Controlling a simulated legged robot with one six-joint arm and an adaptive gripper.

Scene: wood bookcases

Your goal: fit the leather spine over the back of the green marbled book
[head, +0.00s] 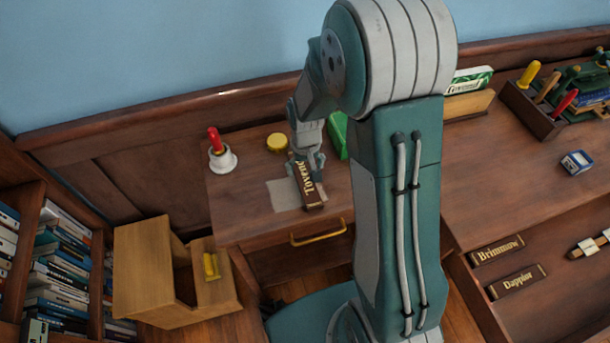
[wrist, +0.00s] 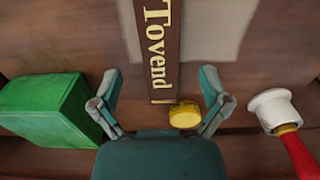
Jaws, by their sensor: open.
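A green block-like thing, which looks like the green book (wrist: 48,106), stands left of my gripper there. In the head view the green book (head: 338,134) is partly hidden by my arm.
Spines marked "Brimmow" (head: 497,249) and "Dappior" (head: 516,281) lie at right. A tool box (head: 533,110) stands at back right.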

